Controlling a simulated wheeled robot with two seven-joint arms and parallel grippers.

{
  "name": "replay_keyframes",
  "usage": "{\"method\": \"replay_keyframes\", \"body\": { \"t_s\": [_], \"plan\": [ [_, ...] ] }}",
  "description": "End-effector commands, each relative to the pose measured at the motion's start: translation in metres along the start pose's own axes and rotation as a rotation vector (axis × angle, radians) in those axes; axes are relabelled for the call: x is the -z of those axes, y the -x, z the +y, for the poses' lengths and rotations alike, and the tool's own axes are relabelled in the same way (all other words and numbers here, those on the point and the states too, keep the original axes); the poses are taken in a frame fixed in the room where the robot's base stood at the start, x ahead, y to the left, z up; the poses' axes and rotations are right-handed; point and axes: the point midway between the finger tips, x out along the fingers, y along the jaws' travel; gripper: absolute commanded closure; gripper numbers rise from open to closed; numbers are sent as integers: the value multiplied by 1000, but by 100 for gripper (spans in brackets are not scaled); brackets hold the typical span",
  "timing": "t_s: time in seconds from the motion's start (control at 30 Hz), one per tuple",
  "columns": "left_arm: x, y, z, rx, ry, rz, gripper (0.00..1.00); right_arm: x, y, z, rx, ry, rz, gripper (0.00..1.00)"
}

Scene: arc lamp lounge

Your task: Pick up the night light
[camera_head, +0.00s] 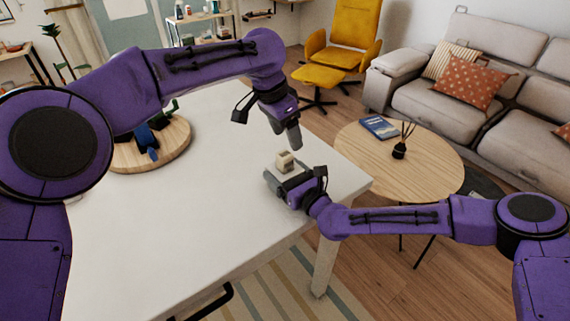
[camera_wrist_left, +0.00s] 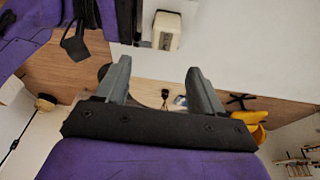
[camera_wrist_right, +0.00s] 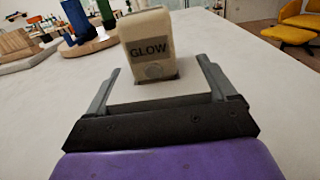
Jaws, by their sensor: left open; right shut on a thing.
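The night light is a small cream block marked GLOW (camera_wrist_right: 147,45) with a wider pale base. It is upright near the right corner of the white table, and it also shows in the head view (camera_head: 285,160) and the left wrist view (camera_wrist_left: 168,28). My right gripper (camera_head: 281,178) is shut on it, with one finger (camera_wrist_right: 104,92) on each side of the base. I cannot tell whether the base touches the tabletop. My left gripper (camera_head: 292,136) is open and empty, above and just beyond the night light in the head view; its fingers (camera_wrist_left: 158,85) hold nothing.
The white table (camera_head: 190,225) is mostly bare. A round wooden board (camera_head: 172,150) with blue and dark items stands at its far left, partly behind my left arm. Past the right edge is a round coffee table (camera_head: 365,160) with a book (camera_head: 380,127) and a reed diffuser (camera_head: 399,151).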

Motion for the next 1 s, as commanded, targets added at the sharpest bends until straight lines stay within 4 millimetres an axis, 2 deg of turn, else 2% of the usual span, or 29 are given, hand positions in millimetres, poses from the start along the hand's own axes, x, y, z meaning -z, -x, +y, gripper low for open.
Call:
{"method": "replay_keyframes", "body": {
  "t_s": [0.1, 0.2, 0.27, 0.37, 0.53, 0.73, 0.9, 1.0],
  "plan": [
    [10, 20, -2, 17, 2, -72, 32, 1, 0, -1, 2, -1, 3, 61],
    [4, 42, -9, 32, 20, -113, 32, 2, 0, -1, 2, -1, 3, 61],
    [-1, 43, -9, 30, 26, -139, 32, 2, 0, -1, 1, -1, 3, 61],
    [-8, 29, -9, 29, 37, -163, 32, 2, 0, 0, 1, -1, 3, 61],
    [-13, -6, -10, 29, 38, -161, 32, 1, 0, 0, 1, -1, 2, 61],
    [-16, -30, -9, 30, 36, -160, 32, 2, 0, -1, 2, -1, 2, 61],
    [-20, -61, -3, 29, 36, -159, 32, 1, 0, 0, 1, -1, 2, 61],
    [-22, -72, -4, 31, 37, -158, 32, 1, 0, 0, 1, -1, 2, 61]
  ]
}}
